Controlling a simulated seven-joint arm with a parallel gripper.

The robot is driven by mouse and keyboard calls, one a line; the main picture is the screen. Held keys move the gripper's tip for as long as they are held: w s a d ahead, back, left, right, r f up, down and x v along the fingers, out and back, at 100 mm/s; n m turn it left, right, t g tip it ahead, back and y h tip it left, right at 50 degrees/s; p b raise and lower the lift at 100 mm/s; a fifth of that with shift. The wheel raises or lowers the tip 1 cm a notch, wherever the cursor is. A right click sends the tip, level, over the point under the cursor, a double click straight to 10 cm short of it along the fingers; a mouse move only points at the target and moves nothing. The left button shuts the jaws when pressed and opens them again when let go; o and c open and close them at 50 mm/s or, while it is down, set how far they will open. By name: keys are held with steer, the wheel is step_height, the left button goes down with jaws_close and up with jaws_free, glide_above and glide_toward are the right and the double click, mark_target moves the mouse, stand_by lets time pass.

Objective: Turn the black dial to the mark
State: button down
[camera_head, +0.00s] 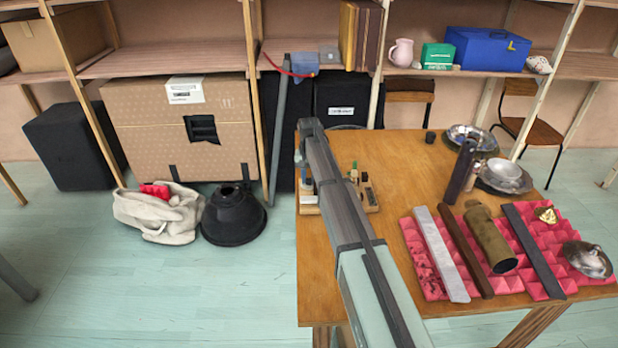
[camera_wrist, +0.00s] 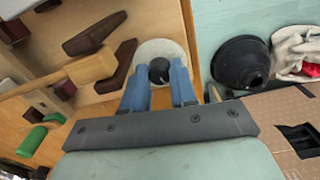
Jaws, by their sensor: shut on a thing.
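The black dial (camera_wrist: 159,69) is a small round knob in the wrist view. It sits on a pale grey disc (camera_wrist: 152,47) on a wooden board (camera_wrist: 165,16). My gripper (camera_wrist: 160,76) has its two blue fingers on either side of the knob and is shut on it. I cannot make out the mark on the visible part of the disc. In the head view my arm hides the dial, and only a bit of my gripper's blue finger shows at the left edge of the table.
Dark blocks (camera_wrist: 94,34) and a wooden mallet (camera_wrist: 92,67) lie beside the dial. In the head view, a pink foam mat (camera_head: 422,266) holds bars and a shell casing (camera_head: 489,238). Metal bowls (camera_head: 504,174) stand behind. The table (camera_head: 385,150) has bare wood at the back.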

mark_target(309, 179)
steer(key=c, duration=0.9)
jaws_free()
steer(key=shift+r, duration=0.1)
step_height(309, 179, up, 14)
steer(key=shift+f, duration=0.15)
